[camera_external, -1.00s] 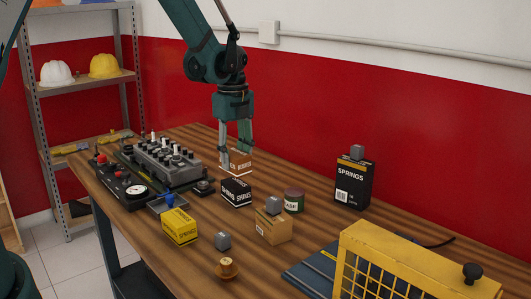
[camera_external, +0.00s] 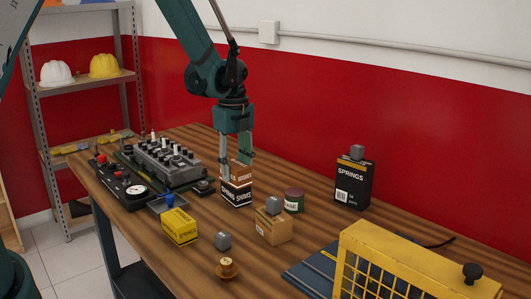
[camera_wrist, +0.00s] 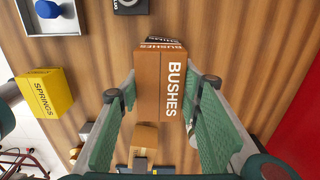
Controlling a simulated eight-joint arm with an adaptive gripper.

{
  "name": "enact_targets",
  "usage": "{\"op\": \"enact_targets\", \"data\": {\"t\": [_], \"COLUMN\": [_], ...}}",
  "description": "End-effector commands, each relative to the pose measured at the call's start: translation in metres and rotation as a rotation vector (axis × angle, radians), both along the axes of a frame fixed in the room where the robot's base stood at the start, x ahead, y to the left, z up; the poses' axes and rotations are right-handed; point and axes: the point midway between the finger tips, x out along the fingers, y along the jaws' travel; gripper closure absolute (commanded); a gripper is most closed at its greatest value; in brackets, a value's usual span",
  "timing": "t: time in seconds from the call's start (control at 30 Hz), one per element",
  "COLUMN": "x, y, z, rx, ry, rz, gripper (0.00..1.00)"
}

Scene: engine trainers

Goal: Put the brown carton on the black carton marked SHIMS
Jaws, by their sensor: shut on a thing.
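The brown carton (camera_external: 238,176), marked BUSHES in the wrist view (camera_wrist: 173,88), is between the fingers of my gripper (camera_external: 235,167). The gripper is shut on its sides. The carton looks upright, directly over the black carton marked SHIMS (camera_external: 236,195). In the external view its lower edge meets or overlaps the top of the black carton; I cannot tell whether they touch. In the wrist view the brown carton hides most of the black carton, leaving a dark strip (camera_wrist: 160,40) at its far end.
A tan carton (camera_external: 273,229) with a grey block on it and a green can (camera_external: 294,200) stand to the right. A yellow carton (camera_external: 180,227) is at front left, a control box (camera_external: 168,158) behind it. A tall SPRINGS carton (camera_external: 353,185) stands farther right.

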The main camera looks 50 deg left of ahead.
Motion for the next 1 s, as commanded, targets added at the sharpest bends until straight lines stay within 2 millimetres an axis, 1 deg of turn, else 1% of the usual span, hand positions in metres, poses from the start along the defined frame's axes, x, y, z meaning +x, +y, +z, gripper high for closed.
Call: {"op": "enact_targets", "data": {"t": [0.17, 0.2, 0.27, 0.3, 0.77, 0.87, 1.0], "x": [0.000, 0.000, 0.000, 0.000, 0.000, 0.000, 0.000], "y": [0.000, 0.000, 0.000, 0.000, 0.000, 0.000, 0.000], "z": [-0.004, -0.003, -0.003, -0.003, 0.000, 0.003, 0.014], "rx": [0.000, 0.000, 0.000, 0.000, 0.000, 0.000, 0.000], "ry": [0.000, 0.000, 0.000, 0.000, 0.000, 0.000, 0.000], "rz": [0.000, 0.000, 0.000, 0.000, 0.000, 0.000, 0.000], "gripper": [0.82, 0.60, 0.52, 0.50, 0.50, 0.50, 0.50]}}
